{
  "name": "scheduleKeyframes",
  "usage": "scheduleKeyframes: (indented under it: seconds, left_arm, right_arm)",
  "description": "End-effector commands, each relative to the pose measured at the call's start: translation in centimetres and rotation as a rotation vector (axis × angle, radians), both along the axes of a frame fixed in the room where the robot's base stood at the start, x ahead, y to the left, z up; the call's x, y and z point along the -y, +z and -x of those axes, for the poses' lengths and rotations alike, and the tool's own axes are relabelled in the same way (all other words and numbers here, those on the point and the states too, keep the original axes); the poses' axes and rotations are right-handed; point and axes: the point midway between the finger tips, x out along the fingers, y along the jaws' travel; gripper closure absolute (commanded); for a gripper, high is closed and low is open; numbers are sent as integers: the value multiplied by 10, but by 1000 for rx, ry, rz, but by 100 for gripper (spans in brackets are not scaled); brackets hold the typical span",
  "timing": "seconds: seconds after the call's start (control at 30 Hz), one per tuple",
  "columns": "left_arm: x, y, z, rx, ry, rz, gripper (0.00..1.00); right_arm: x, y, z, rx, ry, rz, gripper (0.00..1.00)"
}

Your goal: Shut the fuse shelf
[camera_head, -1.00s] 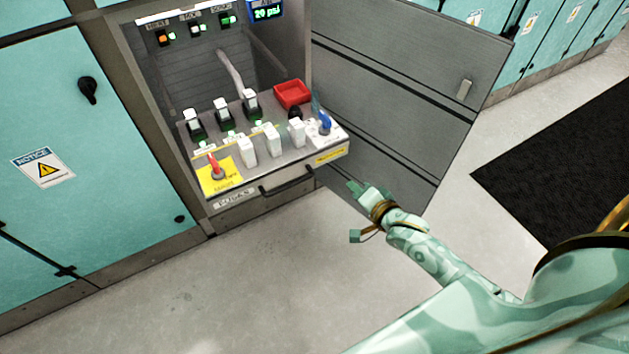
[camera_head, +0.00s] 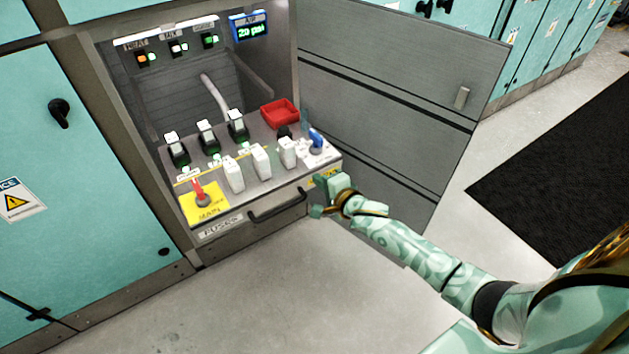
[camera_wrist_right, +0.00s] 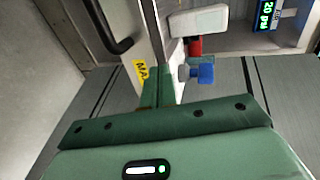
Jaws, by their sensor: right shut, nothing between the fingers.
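The fuse shelf (camera_head: 222,214) sticks out of the open cabinet, with a "FUSES" label and a dark bar handle (camera_head: 277,206) on its front. It carries several white fuse blocks (camera_head: 261,161), a red lever on a yellow plate (camera_head: 203,194) and a blue knob (camera_head: 317,140). My right gripper (camera_head: 325,188) is shut and empty at the shelf's front right corner. In the right wrist view the fingers (camera_wrist_right: 166,88) lie right by the shelf's front edge (camera_wrist_right: 153,35); whether they touch it I cannot tell. My left gripper is out of view.
The grey cabinet door (camera_head: 390,90) stands open to the right of the shelf, close behind my right gripper. A red tray (camera_head: 280,113) sits at the shelf's back right. A blue display (camera_head: 249,25) reads 20 psi. The floor (camera_head: 230,300) in front is clear.

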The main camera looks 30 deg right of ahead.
Motion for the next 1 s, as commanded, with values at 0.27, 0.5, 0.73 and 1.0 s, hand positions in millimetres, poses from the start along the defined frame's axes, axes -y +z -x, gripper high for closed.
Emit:
scheduleKeyframes:
  seconds: [0.27,0.5,0.73,1.0]
  left_arm:
    - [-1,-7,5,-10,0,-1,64]
    - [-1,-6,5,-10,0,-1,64]
    - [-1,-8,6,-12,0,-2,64]
    - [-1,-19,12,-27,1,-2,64]
  right_arm:
    - [0,0,-17,-1,0,1,100]
    - [-1,1,-17,-1,0,0,100]
    - [-1,0,-24,0,0,0,100]
    - [-2,-2,-67,0,-3,-1,100]
